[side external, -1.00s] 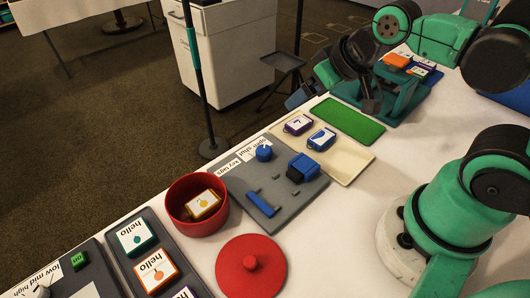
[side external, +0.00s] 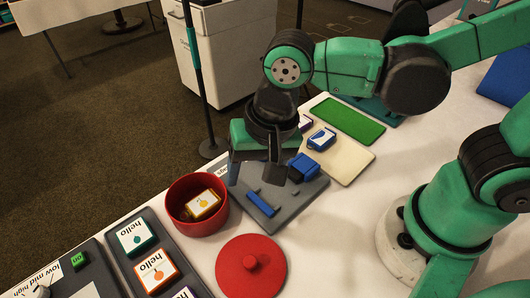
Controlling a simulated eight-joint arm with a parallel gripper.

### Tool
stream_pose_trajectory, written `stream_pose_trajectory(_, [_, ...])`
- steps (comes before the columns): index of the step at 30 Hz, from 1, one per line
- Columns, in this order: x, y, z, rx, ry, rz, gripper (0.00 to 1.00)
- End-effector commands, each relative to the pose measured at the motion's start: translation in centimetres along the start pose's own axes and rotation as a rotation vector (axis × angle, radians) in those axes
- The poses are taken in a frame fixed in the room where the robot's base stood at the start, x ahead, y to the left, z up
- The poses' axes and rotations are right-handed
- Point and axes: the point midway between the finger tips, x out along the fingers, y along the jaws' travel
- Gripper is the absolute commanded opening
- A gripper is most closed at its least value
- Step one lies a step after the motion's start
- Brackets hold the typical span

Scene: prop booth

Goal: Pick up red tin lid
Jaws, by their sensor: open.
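My gripper (side external: 267,178) is open and empty. It hangs above the grey key-tag board (side external: 290,216), behind the lid and higher than it. The arm hides part of the board and its knob.
A blue block (side external: 303,168) and a blue handle (side external: 262,204) sit on the grey board. A cream tray (side external: 349,167) and a green mat (side external: 348,121) lie behind. A dark tray with hello cards (side external: 156,270) is left of the lid. The table right of the lid is clear.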

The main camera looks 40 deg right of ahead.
Motion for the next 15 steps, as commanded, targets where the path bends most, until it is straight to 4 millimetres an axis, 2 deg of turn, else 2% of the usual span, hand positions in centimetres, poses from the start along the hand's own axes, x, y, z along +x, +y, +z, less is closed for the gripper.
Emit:
stream_pose_trajectory(1, [0.7,-1.1,2.0,0.043,-0.034,0.037,0.62])
stream_pose_trajectory(3, [1.5,-1.8,4.4,0.126,-0.062,0.095,0.62])
stream_pose_trajectory(6, [2.3,-2.2,6.9,0.214,-0.074,0.161,0.62])
stream_pose_trajectory(9, [2.7,-2.3,8.2,0.264,-0.073,0.197,0.62])
stream_pose_trajectory(15, [4.0,-2.1,8.7,0.287,-0.071,0.209,0.62])
